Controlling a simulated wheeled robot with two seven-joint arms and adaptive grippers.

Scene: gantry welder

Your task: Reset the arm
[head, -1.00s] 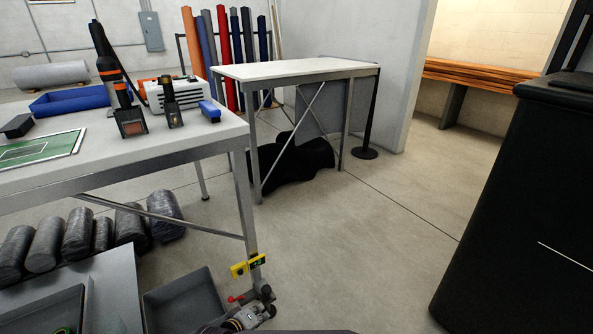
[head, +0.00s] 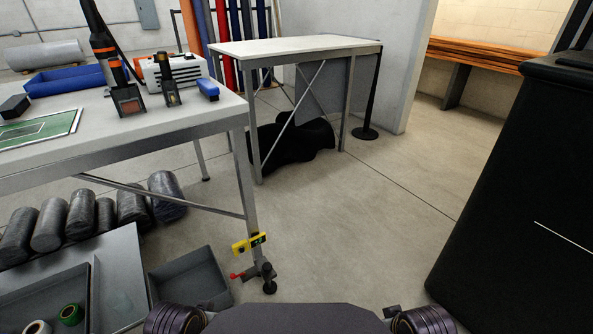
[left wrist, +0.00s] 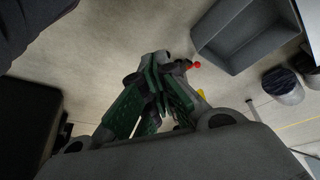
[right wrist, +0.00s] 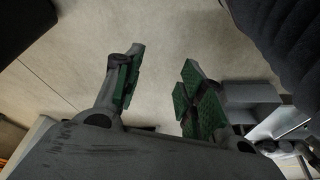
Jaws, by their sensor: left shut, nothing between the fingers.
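My left gripper (left wrist: 160,85) is in the left wrist view, its green-padded fingers together with nothing between them. It hangs over the floor, and a grey bin (left wrist: 243,32) lies beyond it to the right. My right gripper (right wrist: 158,80) is in the right wrist view, its green-padded fingers spread apart and empty above bare floor. Neither gripper shows in the head view; only parts of my arms show at its bottom edge.
A white worktable (head: 150,128) with tools stands at left; yellow tags (head: 249,243) and a red knob (head: 235,276) are at its leg. A grey bin (head: 188,283) lies beside it. A black cabinet (head: 525,190) stands at right. The middle floor (head: 345,230) is clear.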

